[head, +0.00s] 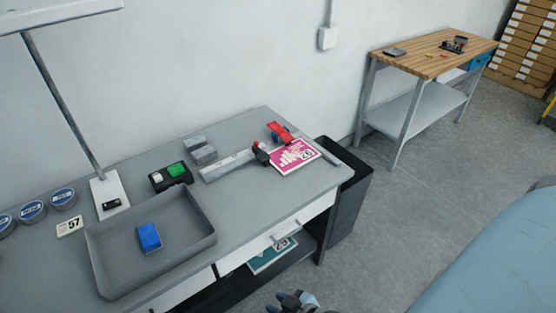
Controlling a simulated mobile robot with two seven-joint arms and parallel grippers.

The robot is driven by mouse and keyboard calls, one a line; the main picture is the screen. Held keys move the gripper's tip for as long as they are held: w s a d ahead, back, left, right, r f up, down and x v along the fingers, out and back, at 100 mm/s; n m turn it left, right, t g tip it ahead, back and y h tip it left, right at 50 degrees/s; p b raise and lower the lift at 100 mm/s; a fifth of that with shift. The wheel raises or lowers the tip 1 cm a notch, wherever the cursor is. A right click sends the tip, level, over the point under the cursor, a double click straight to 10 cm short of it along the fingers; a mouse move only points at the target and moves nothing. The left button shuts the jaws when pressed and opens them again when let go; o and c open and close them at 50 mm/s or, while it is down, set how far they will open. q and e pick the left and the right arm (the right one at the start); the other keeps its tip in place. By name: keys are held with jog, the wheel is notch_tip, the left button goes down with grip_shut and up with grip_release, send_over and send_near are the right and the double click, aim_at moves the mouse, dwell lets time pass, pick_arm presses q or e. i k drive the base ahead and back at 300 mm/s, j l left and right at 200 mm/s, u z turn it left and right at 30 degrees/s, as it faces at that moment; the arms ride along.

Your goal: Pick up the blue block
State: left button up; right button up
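The blue block (149,237) lies in a shallow grey tray (183,263) at the front left of the grey workbench. It sits near the middle of the tray floor, with nothing touching it but the tray. My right gripper (293,300) shows only in small part at the bottom edge, in front of the bench and well to the right of the tray. Most of it is cut off, so its opening cannot be told. My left gripper is not in view.
On the grey bench (235,188) are several round tins (33,211), a "57" card (70,226), a lamp base (109,191), a green-buttoned box (171,176) and a pink booklet (294,156). A black bin (347,205) stands at its right end. A wood-topped table (430,56) stands behind.

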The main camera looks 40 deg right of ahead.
aim_at(151, 241)
jog(key=i+j, duration=0.1)
jog(key=j, duration=0.3)
jog(key=i+j+z, duration=0.1)
jog(key=j+z, duration=0.65)
jog(key=z, duration=0.9)
